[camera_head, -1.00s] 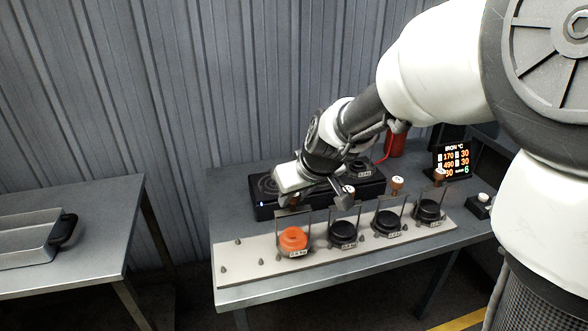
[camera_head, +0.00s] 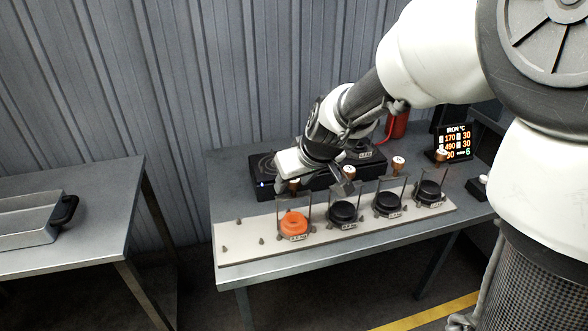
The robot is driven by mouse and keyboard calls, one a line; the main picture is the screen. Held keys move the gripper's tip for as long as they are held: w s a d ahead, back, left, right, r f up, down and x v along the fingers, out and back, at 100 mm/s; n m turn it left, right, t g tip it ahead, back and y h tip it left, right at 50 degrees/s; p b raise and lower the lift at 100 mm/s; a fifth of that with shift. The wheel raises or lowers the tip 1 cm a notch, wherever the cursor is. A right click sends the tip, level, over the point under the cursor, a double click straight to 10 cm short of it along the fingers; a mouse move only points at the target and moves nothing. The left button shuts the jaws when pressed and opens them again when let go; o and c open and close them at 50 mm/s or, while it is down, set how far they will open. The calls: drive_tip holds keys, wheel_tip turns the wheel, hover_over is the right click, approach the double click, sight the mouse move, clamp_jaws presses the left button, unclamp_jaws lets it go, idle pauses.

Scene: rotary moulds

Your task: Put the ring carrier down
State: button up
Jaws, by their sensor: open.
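An orange ring (camera_head: 294,224) sits in an upright wire-framed carrier with a brown knob (camera_head: 294,185) on top, at the left of a row on a pale board (camera_head: 250,252). Three similar carriers with black contents stand to its right: one beside it (camera_head: 343,213), one further along (camera_head: 388,203) and one at the right end (camera_head: 430,191). My gripper (camera_head: 318,188) is open just above and behind the orange ring's carrier. One finger is close to its knob; I cannot tell whether they touch. No carrier hangs lifted from my gripper.
A dark hotplate unit (camera_head: 262,182) stands behind the board. A lit display (camera_head: 453,143) and a red cylinder (camera_head: 398,124) are at the back right. Small pegs stick up from the board's bare left end. A metal pan (camera_head: 30,232) lies on the separate left table.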

drive_tip(key=p+v, duration=0.1)
drive_tip(key=v, duration=1.1)
drive_tip(key=s+d+m+h, duration=0.1)
drive_tip(key=s+d+m, duration=0.1)
drive_tip(key=s+d, duration=0.3)
drive_tip(key=s+d+r+m+h, duration=0.1)
drive_tip(key=s+d, duration=0.5)
drive_tip(key=s, duration=0.6)
drive_tip(key=m+h, duration=0.1)
drive_tip(key=m, duration=0.1)
drive_tip(key=shift+d+r+m, duration=0.2)
drive_tip(key=shift+m, duration=0.1)
drive_tip(key=shift+s, duration=0.1)
